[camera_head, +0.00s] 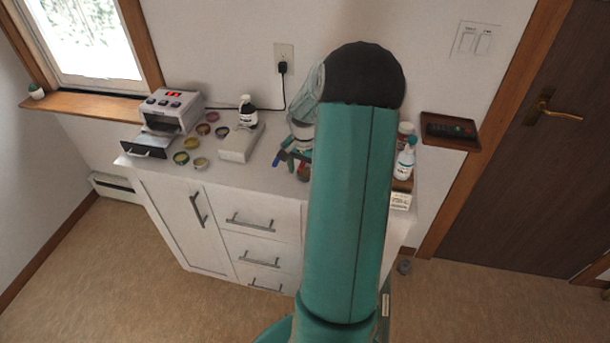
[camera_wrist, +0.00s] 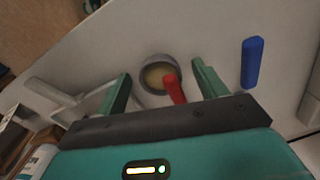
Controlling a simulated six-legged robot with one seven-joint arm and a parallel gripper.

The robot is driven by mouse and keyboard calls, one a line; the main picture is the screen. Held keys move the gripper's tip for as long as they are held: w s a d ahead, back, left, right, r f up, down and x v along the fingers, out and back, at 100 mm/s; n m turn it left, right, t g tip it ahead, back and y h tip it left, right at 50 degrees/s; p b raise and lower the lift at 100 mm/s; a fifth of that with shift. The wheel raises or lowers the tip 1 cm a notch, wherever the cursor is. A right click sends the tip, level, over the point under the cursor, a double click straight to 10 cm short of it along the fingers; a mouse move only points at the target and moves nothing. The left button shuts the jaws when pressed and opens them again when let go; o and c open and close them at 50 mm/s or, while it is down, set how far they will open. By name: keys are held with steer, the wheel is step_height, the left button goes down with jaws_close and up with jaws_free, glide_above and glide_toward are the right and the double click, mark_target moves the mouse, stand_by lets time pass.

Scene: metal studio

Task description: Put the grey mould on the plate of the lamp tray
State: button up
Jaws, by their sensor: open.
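In the wrist view a round grey mould (camera_wrist: 146,83) with a yellowish inside lies on the pale counter. My gripper (camera_wrist: 162,72) is open, with one green finger on each side of the mould in the picture; I cannot tell how far above it they are. A red stick-like piece (camera_wrist: 175,90) overlaps the mould's near edge between the fingers. In the head view my arm covers much of the counter around my gripper, and I cannot pick out the grey mould there. The lamp (camera_head: 172,107) stands at the counter's left end with its dark tray (camera_head: 145,151) pulled out.
A blue piece (camera_wrist: 252,63) lies right of my fingers in the wrist view. In the head view several coloured round moulds (camera_head: 181,158) sit beside the lamp. A white bottle (camera_head: 404,161) stands at the right.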

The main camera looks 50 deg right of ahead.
steer(key=c, duration=1.1)
steer(key=shift+r, duration=0.1)
steer(key=shift+r, duration=0.15)
steer(key=s+a, duration=0.2)
steer(key=a, duration=0.3)
steer(key=s+a, duration=0.2)
steer(key=a, duration=0.4)
steer(key=s+a, duration=0.3)
steer(key=a, duration=0.2)
steer(key=shift+a, duration=0.25)
